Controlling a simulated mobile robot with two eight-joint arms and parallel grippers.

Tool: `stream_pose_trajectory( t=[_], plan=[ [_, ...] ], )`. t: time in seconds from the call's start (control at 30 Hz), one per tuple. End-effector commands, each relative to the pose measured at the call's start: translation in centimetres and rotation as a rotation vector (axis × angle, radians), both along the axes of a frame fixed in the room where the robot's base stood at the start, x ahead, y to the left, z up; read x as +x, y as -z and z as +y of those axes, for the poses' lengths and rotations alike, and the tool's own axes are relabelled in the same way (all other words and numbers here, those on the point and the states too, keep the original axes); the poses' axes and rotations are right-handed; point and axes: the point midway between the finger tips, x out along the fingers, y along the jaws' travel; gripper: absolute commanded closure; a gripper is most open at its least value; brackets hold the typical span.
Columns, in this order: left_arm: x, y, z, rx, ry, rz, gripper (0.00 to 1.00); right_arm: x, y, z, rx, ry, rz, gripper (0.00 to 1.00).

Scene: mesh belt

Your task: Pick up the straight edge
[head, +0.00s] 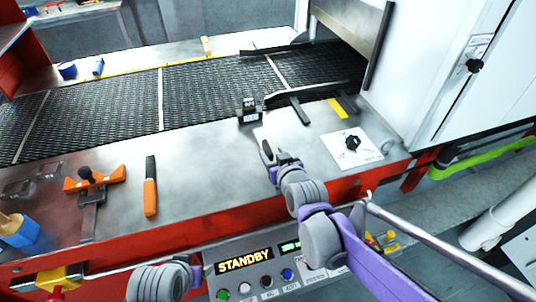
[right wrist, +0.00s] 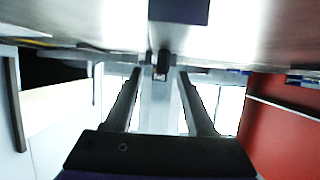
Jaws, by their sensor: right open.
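I cannot tell for sure which thing is the straight edge. A long thin yellow strip (head: 128,66) lies along the far side of the mesh belt. A pale strip (head: 259,134) shows on the metal deck beside my right gripper's tip, but I cannot tell if it is a separate thing. My right gripper (head: 267,152) is low over the near deck, beyond the control panel. In the right wrist view its two fingers (right wrist: 158,76) are spread, with nothing clearly held between them. Part of my left arm shows at the bottom, its fingers out of view.
A small black box (head: 249,112) stands ahead of my right gripper. A dark bracket (head: 299,110) is at the belt's near edge. A white plate with a black knob (head: 352,144) lies to the right. An orange-handled tool (head: 150,190) and an orange fixture (head: 96,178) lie left.

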Motion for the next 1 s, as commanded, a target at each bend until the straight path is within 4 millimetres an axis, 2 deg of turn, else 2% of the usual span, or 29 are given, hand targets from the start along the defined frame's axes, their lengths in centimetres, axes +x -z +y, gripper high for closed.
stream_pose_trajectory(
  t=[0.13,0.3,0.6,0.9,1.0],
  plan=[
    [0.0,-0.2,0.0,0.000,0.000,-0.001,0.33,2.2,0.3,1.0,-0.001,-0.001,0.000,0.45],
    [0.0,-0.1,0.0,0.000,0.000,-0.001,0.33,3.7,1.1,1.5,0.000,-0.001,0.000,0.45],
    [0.0,-0.1,0.0,0.000,0.000,-0.001,0.33,4.0,1.2,1.5,0.000,0.000,0.000,0.47],
    [0.0,-0.1,0.0,0.000,0.000,-0.001,0.33,4.0,1.2,1.5,0.000,0.000,0.000,1.00],
    [0.0,-0.1,0.0,0.000,0.000,-0.001,0.33,3.9,1.2,1.5,0.000,0.000,0.000,1.00]
  ],
)
